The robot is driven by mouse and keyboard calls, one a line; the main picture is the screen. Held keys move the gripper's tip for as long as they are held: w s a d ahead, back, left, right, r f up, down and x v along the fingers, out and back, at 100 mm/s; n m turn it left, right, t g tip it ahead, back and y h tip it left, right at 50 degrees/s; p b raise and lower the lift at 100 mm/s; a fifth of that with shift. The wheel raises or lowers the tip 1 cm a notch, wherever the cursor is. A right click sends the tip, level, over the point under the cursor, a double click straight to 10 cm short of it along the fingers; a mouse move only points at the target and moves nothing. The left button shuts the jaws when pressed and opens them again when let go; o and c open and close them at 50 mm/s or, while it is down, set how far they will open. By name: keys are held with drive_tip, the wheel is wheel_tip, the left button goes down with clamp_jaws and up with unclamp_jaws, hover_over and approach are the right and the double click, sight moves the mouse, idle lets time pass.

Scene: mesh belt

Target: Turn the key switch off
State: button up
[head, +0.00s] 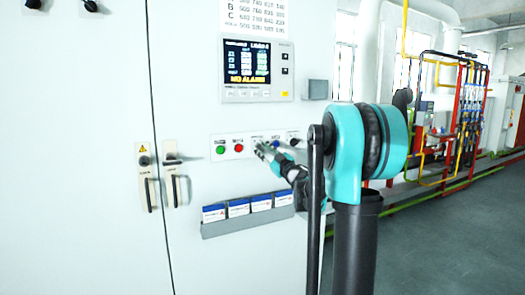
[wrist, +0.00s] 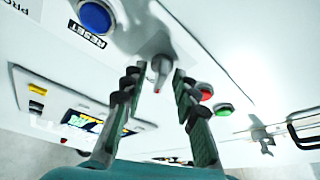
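The key switch (wrist: 150,40) is in the wrist view, a grey round body on the white cabinet panel. Its key (wrist: 160,68) sticks out toward my gripper (wrist: 156,76). The fingers are spread, one on each side of the key, with visible gaps; no firm contact shows. In the head view my gripper (head: 264,149) is at the panel's button row and covers the key switch there, so the key's angle cannot be told from that view.
A blue button (wrist: 95,16) marked RESET and a red button (wrist: 205,90) flank the switch. A green button (head: 220,149) is further left in the head view. A display (head: 246,62) is above, a rack of blue-and-white boxes (head: 247,226) below. Pipes (head: 465,120) stand at right.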

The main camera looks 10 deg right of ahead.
drive_tip(key=shift+s, duration=0.1)
drive_tip(key=v, duration=1.2)
drive_tip(key=shift+f, duration=0.1)
drive_tip(key=s+d+f+m+g+h, duration=0.2)
drive_tip(key=s+d+f+m+h, duration=0.2)
drive_tip(key=f+m+h, duration=0.35)
drive_tip(key=s+d+f+m+g+h, duration=0.1)
drive_tip(key=s+d+f+m+h, duration=0.2)
drive_tip(key=d+f+m+h, duration=0.35)
drive_tip(key=s+a+f+g+y, duration=0.1)
drive_tip(key=s+a+f+g, duration=0.3)
drive_tip(key=s+f, duration=0.3)
drive_tip(key=s+a+f+n+g+y, duration=0.1)
drive_tip(key=s+a+f+g, duration=0.2)
drive_tip(key=s+f, duration=0.4)
drive_tip(key=s+a+f+g+y, duration=0.1)
drive_tip(key=s+a+f+g, duration=0.3)
drive_tip(key=s+f, duration=0.4)
drive_tip(key=shift+s+a+g, duration=0.3)
drive_tip(key=shift+s+a, duration=0.35)
drive_tip(key=shift+s, duration=0.5)
